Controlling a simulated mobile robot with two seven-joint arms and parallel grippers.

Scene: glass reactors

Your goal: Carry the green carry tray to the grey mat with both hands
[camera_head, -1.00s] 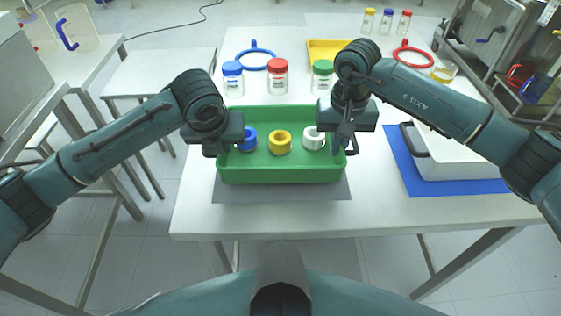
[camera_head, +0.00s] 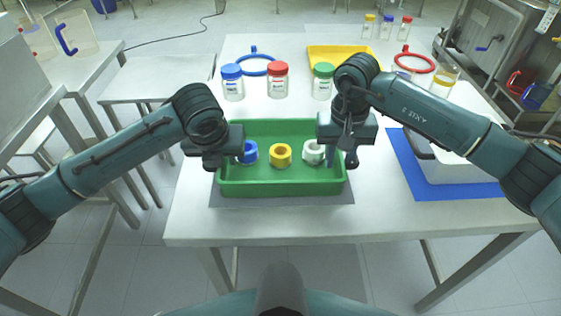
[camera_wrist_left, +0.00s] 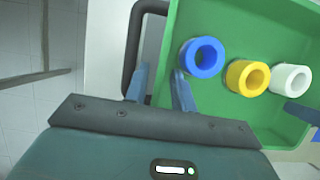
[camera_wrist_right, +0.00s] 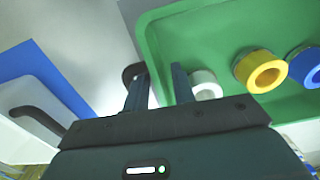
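The green carry tray (camera_head: 282,188) sits on the grey mat (camera_head: 282,202) near the table's front edge, its front overlapping most of the mat. It holds a blue ring (camera_head: 249,153), a yellow ring (camera_head: 281,155) and a white ring (camera_head: 313,152). My left gripper (camera_wrist_left: 160,88) is open at the tray's left side, its fingers apart around the side wall and dark handle (camera_wrist_left: 133,45). My right gripper (camera_wrist_right: 160,88) is open at the right side, fingers apart near the other dark handle (camera_wrist_right: 131,70). Contact with the handles is unclear.
Blue-, red- and green-lidded jars (camera_head: 278,80) stand just behind the tray. A yellow tray (camera_head: 335,58) and red hoop (camera_head: 414,63) lie farther back. A white bin (camera_head: 455,166) on a blue mat (camera_head: 412,170) is to the right. The table's front edge is close.

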